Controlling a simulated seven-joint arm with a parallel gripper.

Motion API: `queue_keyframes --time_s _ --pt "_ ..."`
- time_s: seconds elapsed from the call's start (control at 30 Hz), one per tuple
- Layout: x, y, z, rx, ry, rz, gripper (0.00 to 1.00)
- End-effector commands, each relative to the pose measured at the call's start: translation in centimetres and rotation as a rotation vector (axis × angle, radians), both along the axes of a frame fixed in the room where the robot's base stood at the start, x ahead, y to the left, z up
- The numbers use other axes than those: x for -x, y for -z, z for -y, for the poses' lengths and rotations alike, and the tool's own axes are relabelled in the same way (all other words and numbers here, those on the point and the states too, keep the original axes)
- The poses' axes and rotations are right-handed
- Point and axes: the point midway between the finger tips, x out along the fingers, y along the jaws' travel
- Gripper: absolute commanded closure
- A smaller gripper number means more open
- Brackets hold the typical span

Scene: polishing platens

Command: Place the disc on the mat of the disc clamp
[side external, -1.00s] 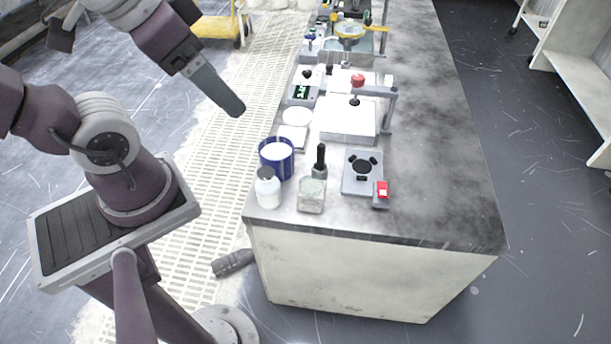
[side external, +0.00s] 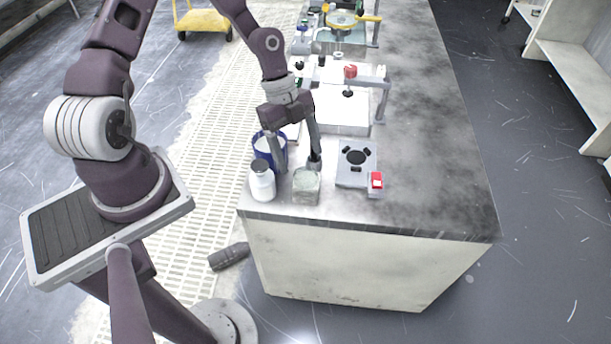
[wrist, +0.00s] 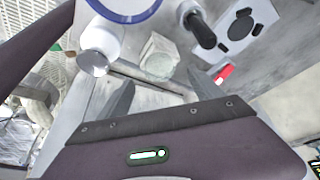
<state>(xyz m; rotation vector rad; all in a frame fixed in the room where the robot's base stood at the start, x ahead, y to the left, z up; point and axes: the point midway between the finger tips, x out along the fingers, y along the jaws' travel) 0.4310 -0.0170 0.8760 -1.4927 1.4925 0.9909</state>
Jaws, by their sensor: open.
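The disc clamp (side external: 350,178) is a grey plate with a round black mat (side external: 356,157), black pads around it and a red part at its front right corner. It also shows at the upper right of the wrist view (wrist: 262,14). The mat looks bare. I cannot make out with certainty which thing is the disc; the pale round piece seen earlier behind the blue tub is now mostly hidden by my arm. My gripper (side external: 297,163) is open and empty, fingers pointing down, above the bench's near left part, left of the clamp.
A white bottle (side external: 262,184), a blue tub (side external: 262,150), a glass jar (side external: 306,188) and a black-handled tool (wrist: 203,32) crowd around my gripper. A white-plated stand with a red knob (side external: 342,117) is behind the clamp. The bench's right side is clear.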

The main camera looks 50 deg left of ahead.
Motion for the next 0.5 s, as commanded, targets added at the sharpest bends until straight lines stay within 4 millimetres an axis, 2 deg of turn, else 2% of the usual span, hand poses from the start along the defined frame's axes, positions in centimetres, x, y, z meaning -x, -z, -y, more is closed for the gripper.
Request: queue_keyframes --time_s 0.2,0.47,0.5 --pt "0.1 3.6 1.8 0.000 0.002 -0.005 0.24" --pt "0.0 4.2 1.9 -0.002 -0.002 -0.003 0.24" --pt "0.0 4.2 1.9 -0.002 -0.002 -0.004 0.30"
